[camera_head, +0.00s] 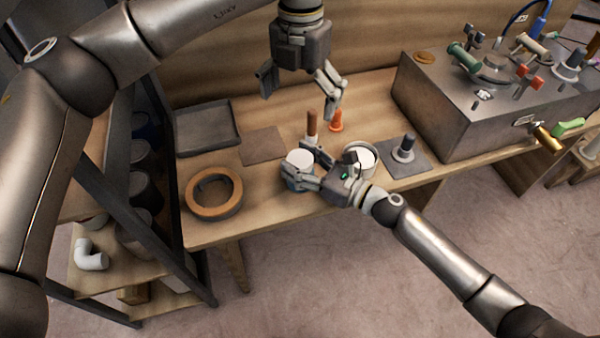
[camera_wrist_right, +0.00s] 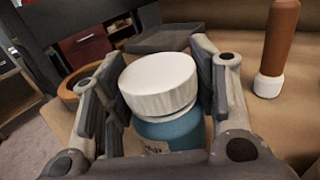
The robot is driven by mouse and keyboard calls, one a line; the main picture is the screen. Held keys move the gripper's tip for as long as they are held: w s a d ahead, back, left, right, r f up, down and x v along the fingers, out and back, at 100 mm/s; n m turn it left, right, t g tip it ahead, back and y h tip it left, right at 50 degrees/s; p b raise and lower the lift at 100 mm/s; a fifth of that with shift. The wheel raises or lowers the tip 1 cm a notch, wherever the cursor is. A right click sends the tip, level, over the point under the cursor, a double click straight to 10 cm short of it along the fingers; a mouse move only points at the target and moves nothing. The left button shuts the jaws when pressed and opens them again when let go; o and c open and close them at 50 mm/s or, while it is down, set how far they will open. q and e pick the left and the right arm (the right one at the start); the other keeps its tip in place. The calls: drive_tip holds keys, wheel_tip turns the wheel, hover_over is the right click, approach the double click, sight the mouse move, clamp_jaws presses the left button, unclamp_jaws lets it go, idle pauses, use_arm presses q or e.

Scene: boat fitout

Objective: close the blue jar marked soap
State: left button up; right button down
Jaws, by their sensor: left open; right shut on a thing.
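The blue jar (camera_head: 297,183) stands near the front edge of the bench with a ribbed white lid (camera_head: 300,159) on its top. In the right wrist view the lid (camera_wrist_right: 158,84) sits over the blue body (camera_wrist_right: 175,134), with a pale ring between them. A label shows low on the body, mostly hidden and unreadable. I cannot tell whether the lid is tight. My right gripper (camera_head: 301,164) is shut on the jar, one finger on each side. My left gripper (camera_head: 299,102) is open and empty, pointing down above the bench, behind and above the jar.
A second white-topped container (camera_head: 361,158) stands just right of the jar, beside my right gripper.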

drive_tip(key=shift+f, duration=0.2)
drive_tip(key=shift+c, duration=2.4)
unclamp_jaws()
drive_tip(key=shift+r, duration=0.1)
drive_tip(key=v, duration=1.2)
